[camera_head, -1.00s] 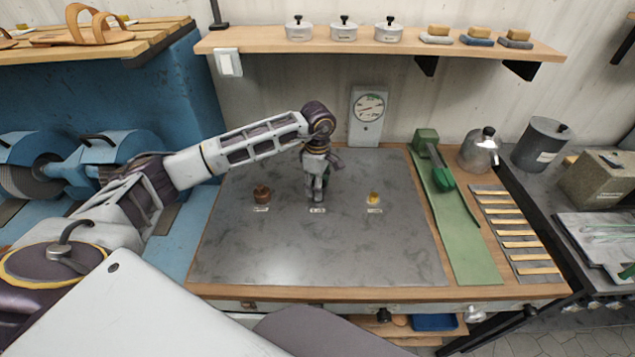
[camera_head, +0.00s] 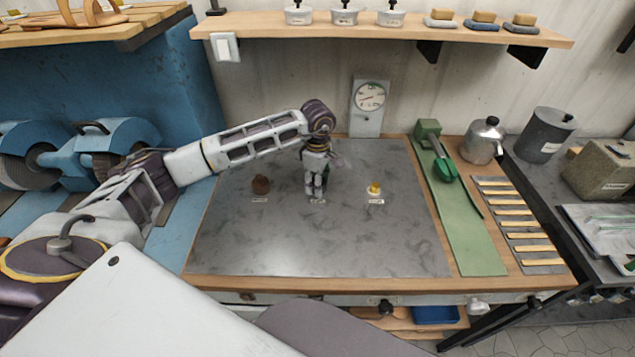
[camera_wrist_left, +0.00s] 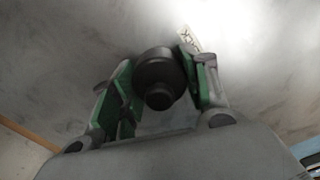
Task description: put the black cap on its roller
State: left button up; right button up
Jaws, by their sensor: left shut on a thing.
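My left gripper (camera_head: 316,193) is over the middle of the grey mat, by the middle one of three small labels. In the left wrist view its green-padded fingers (camera_wrist_left: 160,88) are shut on a dark round piece with a narrower knob, the black cap (camera_wrist_left: 158,72). The cap is mostly hidden in the head view. A label (camera_wrist_left: 190,39) lies on the mat just beyond it. I cannot tell whether the cap touches the mat. I cannot make out a matching roller. My right gripper is not in view.
A brown piece (camera_head: 261,184) stands left of the gripper and a yellow piece (camera_head: 375,188) right, each by a label. The grey mat (camera_head: 320,245) is clear in front. A dial gauge (camera_head: 369,98) stands behind; a green strip (camera_head: 464,235) lies right. A shelf (camera_head: 370,32) overhangs.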

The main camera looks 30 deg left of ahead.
pick_arm(q)
jog(key=o, duration=1)
jog(key=shift+c, duration=0.2)
jog(key=shift+r, duration=0.2)
notch_tip(320, 180, up, 12)
jog(key=shift+f, duration=0.15)
jog(key=shift+f, duration=0.1)
dwell(0.3)
